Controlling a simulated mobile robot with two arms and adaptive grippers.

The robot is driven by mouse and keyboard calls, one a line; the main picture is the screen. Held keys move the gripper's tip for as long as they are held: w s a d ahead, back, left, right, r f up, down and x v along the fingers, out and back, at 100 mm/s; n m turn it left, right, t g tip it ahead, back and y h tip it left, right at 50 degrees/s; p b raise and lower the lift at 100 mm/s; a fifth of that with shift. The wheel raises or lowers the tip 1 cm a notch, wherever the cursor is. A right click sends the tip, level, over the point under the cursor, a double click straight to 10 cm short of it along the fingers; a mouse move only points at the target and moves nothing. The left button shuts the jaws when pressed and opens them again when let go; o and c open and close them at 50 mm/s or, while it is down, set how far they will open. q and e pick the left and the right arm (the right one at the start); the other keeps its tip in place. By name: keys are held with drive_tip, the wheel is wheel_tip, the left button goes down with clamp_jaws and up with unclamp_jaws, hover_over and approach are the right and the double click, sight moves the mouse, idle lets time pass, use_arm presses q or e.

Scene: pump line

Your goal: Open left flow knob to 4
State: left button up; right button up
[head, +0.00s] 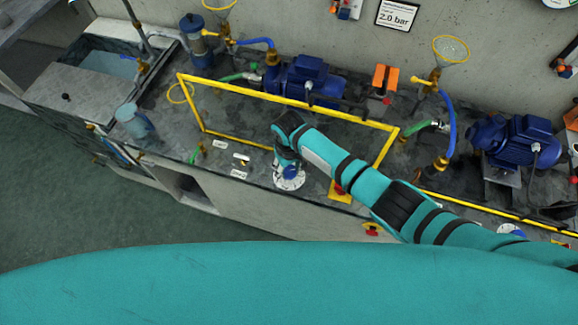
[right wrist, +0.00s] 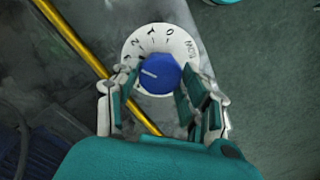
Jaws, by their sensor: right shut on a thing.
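The left flow knob (head: 292,172) is blue and sits on a round white dial (head: 289,184) on the counter edge. In the right wrist view the knob (right wrist: 160,73) and its dial (right wrist: 158,42) show from above. My right gripper (right wrist: 158,84) has its fingers on both sides of the knob and is shut on it. The white pointer line on the knob points left, towards my left-hand finger. Some marks show on the upper dial; the left and lower part is hidden by the fingers and knob. My left gripper is not in view.
A yellow frame (head: 290,97) stands behind the knob, close to my right arm. Blue pumps (head: 305,78) and hoses stand at the back. A blue cup (head: 134,121) stands at left. A second dial (head: 511,230) shows at far right, partly covered.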

sight(289, 170)
drive_tip(key=n, duration=0.4)
drive_tip(key=shift+n, duration=2.2)
drive_tip(key=o, duration=1.2)
drive_tip(key=shift+c, duration=0.2)
wheel_tip(289, 170, up, 12)
